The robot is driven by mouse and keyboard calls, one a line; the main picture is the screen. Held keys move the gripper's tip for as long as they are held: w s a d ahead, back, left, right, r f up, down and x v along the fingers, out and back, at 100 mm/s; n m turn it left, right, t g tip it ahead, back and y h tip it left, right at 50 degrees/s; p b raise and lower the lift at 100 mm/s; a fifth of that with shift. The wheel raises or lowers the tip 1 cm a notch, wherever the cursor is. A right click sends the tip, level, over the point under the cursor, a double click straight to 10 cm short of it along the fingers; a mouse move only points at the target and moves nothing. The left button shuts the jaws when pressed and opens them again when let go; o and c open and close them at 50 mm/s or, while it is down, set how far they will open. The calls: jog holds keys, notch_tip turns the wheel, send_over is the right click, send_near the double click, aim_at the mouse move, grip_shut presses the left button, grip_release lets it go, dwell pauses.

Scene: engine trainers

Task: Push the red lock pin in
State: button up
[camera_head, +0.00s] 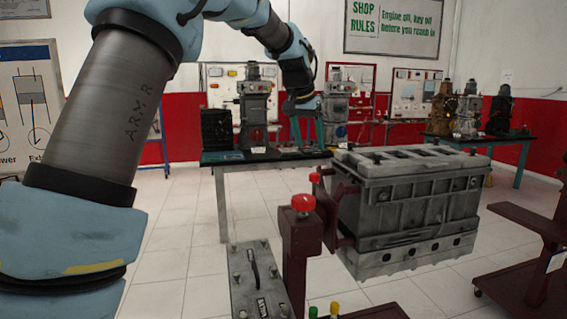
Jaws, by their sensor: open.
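A red round knob (303,203) sits on top of a dark red post (300,245) in the lower middle. A smaller red knob (314,177) shows at the side of the dark red mount, left of the grey engine block (412,205). I cannot tell which of the two is the lock pin, or how deep either one sits. The engine block is held on the mount's right side. My gripper (308,143) is open, with its fingers pointing down, above and apart from both red knobs. Nothing shows between its fingers.
A grey plate with a black handle (255,267) lies left of the post. Green (334,309) and yellow (313,312) knobs show at the bottom edge. Behind stands a table (222,168) with engine models. A dark red stand (520,225) is at right. Tiled floor is open at left.

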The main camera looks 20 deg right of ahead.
aim_at(315, 173)
jog(key=p+x, duration=0.3)
jog(key=x, duration=0.7)
jog(key=shift+f, duration=0.35)
jog(key=shift+c, duration=0.4)
grip_shut()
dwell(0.5)
